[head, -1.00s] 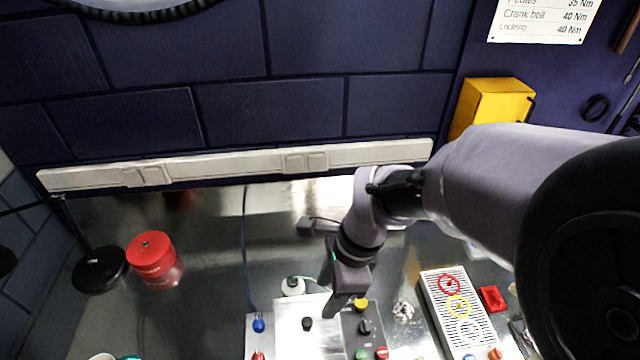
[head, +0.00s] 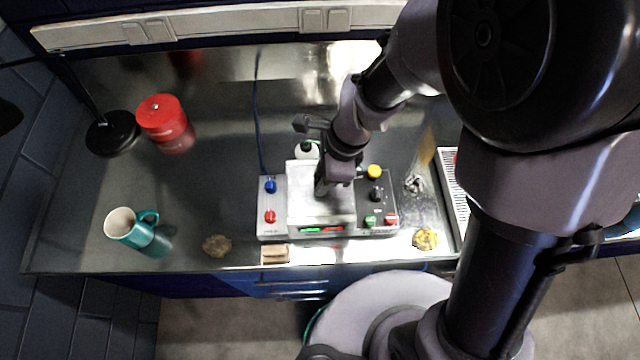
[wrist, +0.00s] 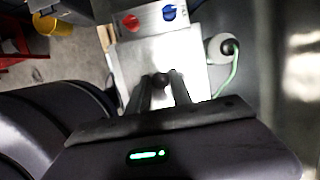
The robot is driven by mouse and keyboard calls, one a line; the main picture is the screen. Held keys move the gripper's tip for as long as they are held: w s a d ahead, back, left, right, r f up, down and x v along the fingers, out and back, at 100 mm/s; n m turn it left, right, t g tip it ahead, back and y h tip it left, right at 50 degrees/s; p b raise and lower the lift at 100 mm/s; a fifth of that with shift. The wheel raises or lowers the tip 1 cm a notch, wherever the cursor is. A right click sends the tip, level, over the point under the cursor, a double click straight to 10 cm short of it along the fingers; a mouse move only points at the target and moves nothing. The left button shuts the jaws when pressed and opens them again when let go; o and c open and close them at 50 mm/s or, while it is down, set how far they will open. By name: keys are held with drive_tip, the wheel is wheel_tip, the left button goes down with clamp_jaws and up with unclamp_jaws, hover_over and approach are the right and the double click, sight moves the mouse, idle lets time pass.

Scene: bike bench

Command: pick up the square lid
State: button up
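The square lid (head: 305,205) is a flat pale metal plate on the middle of a control box (head: 270,225) on the bench. In the wrist view the lid (wrist: 189,66) lies below my gripper, and its dark round knob (wrist: 160,79) shows between the fingertips. My gripper (wrist: 160,84) is open, with one finger on each side of the knob; I cannot tell whether either touches it. In the head view my gripper (head: 322,188) is over the lid and hides the knob.
Blue and red knobs (head: 270,187) flank the lid on the left, and yellow, black, green and red controls (head: 375,194) on the right. A teal mug (head: 133,229) and red canister (head: 161,117) are at left. Small pieces lie along the front edge.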

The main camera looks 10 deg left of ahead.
clamp_jaws()
drive_tip(key=shift+r, duration=0.1)
